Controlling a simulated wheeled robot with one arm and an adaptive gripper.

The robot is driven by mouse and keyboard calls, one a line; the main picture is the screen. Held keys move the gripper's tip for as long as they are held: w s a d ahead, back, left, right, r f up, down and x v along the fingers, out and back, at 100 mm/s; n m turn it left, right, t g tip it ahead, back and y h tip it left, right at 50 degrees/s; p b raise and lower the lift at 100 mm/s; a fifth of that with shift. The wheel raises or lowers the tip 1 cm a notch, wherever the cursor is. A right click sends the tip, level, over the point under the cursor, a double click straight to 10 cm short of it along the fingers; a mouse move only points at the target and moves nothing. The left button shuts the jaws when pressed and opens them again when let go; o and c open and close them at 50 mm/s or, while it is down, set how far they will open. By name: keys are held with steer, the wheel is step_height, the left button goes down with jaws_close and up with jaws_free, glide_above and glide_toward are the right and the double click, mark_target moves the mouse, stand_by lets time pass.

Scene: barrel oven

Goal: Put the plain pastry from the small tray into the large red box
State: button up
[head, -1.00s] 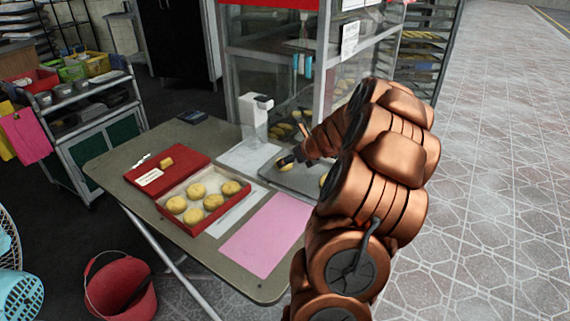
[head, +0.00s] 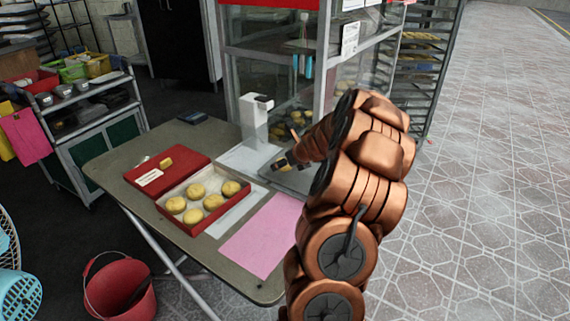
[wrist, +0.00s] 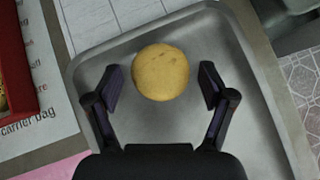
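The plain pastry (wrist: 160,72) is round and golden. It lies on the small metal tray (wrist: 235,120), and the tray also shows in the head view (head: 296,182). My gripper (wrist: 163,80) is open above the tray, its fingers on either side of the pastry with a visible gap on each side. In the head view my gripper (head: 281,163) is low over the tray and largely hides the pastry. The large red box (head: 190,228) lies open to the left with several round pastries inside. Its edge shows at the left of the wrist view (wrist: 16,105).
A white dispenser-like stand (head: 254,118) rises just behind the tray. A glass cabinet (head: 275,75) stands behind the table. A pink sheet (head: 262,237) lies in front of the tray. The box's opened lid (head: 160,172) lies behind it with a small yellow piece.

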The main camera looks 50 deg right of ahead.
steer(key=c, duration=1.1)
steer(key=shift+o, duration=0.2)
steer(key=shift+r+p, duration=0.9)
steer(key=shift+r, duration=4.1)
steer(key=w+a+r+n+y, duration=0.1)
steer(key=w+a, duration=0.4)
steer(key=a, duration=0.7)
steer(key=w+a+r, duration=0.1)
steer(key=w+a, duration=0.4)
steer(key=a, duration=0.7)
steer(key=s+a+n, duration=0.1)
steer(key=s+a, duration=0.1)
steer(key=a, duration=0.9)
steer(key=s+a, duration=0.2)
steer(key=a, duration=0.9)
step_height(320, 180, up, 12)
steer(key=p, duration=1.3)
steer(key=shift+s+r+y, duration=0.15)
steer(key=shift+r+y, duration=0.05)
steer(key=shift+y, duration=0.2)
